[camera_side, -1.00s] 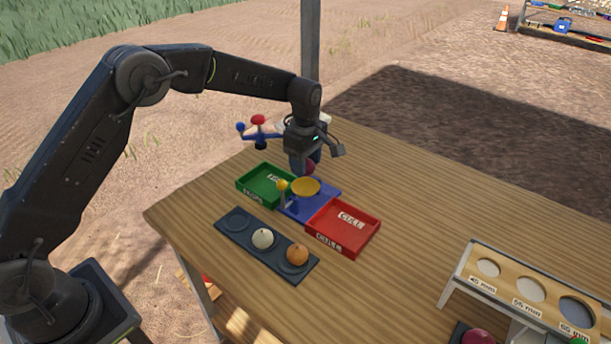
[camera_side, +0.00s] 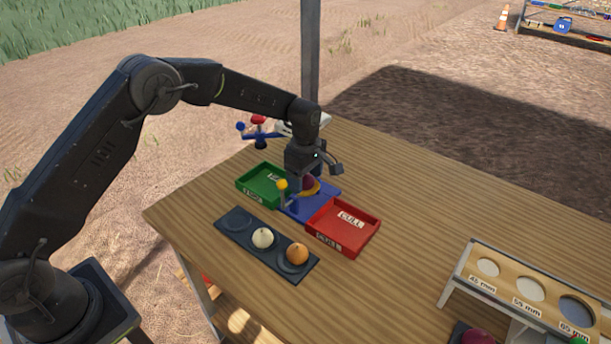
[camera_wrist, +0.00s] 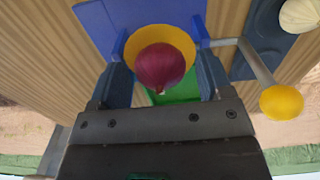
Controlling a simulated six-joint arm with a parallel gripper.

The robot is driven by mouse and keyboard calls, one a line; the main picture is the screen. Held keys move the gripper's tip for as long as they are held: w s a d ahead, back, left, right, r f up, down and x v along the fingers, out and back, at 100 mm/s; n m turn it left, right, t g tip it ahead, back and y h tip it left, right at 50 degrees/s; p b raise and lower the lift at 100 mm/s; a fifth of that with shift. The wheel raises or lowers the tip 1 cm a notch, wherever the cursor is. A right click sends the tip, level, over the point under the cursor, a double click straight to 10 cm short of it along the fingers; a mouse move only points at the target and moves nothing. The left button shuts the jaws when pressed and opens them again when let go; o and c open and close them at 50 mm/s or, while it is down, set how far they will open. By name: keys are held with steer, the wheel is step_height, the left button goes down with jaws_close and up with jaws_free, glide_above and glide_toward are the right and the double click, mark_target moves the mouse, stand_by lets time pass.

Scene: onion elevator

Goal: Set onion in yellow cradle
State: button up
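The dark red onion (camera_wrist: 160,67) sits in or just over the yellow cradle (camera_wrist: 132,43) in the wrist view; contact with the bowl cannot be made out. My gripper (camera_wrist: 160,62) has its fingers on both sides of the onion, spread apart, with yellow bowl showing between onion and fingers. In the side view my gripper (camera_side: 306,192) is down at the cradle (camera_side: 315,192), and the onion (camera_side: 309,183) shows partly behind the fingers. The cradle's blue base (camera_side: 325,202) lies below.
A green tray (camera_side: 262,184) is left of the cradle and a red tray (camera_side: 343,232) is right. A dark holder (camera_side: 268,253) in front carries a white onion (camera_side: 263,238) and an orange onion (camera_side: 297,254). A yellow ball on a post (camera_wrist: 282,102) stands close by.

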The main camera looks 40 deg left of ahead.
step_height(320, 180, up, 12)
steer(key=s+a+r+m+t, duration=0.1)
steer(key=s+r+m+t, duration=0.1)
steer(key=s+r+m, duration=0.5)
steer(key=s+a+r+m+t, duration=0.1)
steer(key=s+r+m, duration=0.1)
steer(key=s+r, duration=0.7)
steer(key=s+f+m+t, duration=0.1)
steer(key=s+f+m, duration=0.1)
steer(key=s, duration=0.4)
steer(key=s+f+m, duration=0.2)
steer(key=s+m, duration=0.2)
steer(key=s, duration=0.2)
steer(key=s+a+f+m+t, duration=0.1)
steer(key=s+f+m, duration=0.1)
steer(key=s, duration=0.4)
steer(key=shift+s+m+t, duration=0.3)
steer(key=shift+s+m, duration=0.05)
steer(key=shift+m, duration=0.15)
